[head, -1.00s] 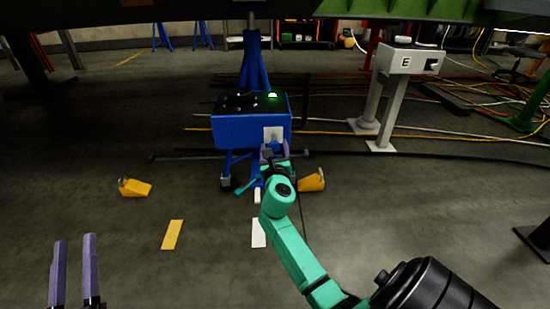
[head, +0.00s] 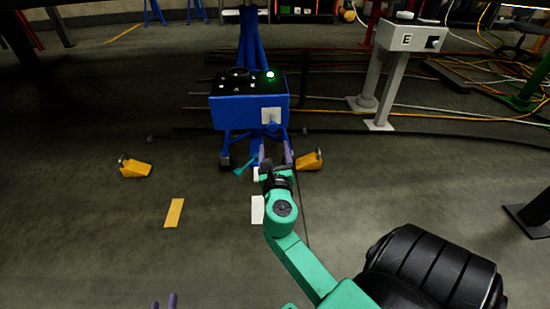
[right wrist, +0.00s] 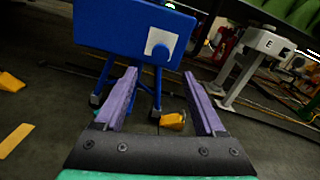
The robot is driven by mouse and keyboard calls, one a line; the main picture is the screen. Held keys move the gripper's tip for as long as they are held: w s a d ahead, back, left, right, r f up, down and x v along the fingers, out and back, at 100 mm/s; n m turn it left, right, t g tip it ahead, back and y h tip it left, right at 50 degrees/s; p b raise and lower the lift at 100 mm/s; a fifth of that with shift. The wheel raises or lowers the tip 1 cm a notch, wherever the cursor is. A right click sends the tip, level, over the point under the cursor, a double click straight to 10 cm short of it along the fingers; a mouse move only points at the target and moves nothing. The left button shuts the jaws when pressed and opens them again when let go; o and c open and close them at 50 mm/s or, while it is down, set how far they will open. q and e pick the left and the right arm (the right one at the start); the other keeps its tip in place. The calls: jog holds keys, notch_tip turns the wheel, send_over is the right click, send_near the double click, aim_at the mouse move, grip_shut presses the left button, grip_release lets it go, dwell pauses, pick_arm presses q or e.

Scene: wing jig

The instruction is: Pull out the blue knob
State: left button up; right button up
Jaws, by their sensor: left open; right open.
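The blue box (head: 245,112) on its blue stand has a pale square plate (head: 271,115) on the lower right of its front face. In the right wrist view a small blue shape that looks like the knob (right wrist: 161,52) sits on that plate. My right gripper (head: 275,154) is open and empty, just below the box in the head view. In the right wrist view its purple fingers (right wrist: 162,98) stand apart, with the plate above and between them. My left gripper (head: 164,300) is open at the bottom edge, with only its fingertips in view.
Yellow chocks lie on the floor left (head: 135,168) and right (head: 309,160) of the stand. A grey pedestal marked E (head: 400,45) stands to the right, with cables on the floor around it.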

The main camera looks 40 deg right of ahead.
pick_arm(q)
jog(key=shift+g, duration=0.8)
jog(key=s+f, duration=0.3)
jog(key=f, duration=0.1)
jog(key=shift+s, duration=0.4)
pick_arm(e)
jog(key=v, duration=0.4)
pick_arm(q)
jog(key=shift+r, duration=0.1)
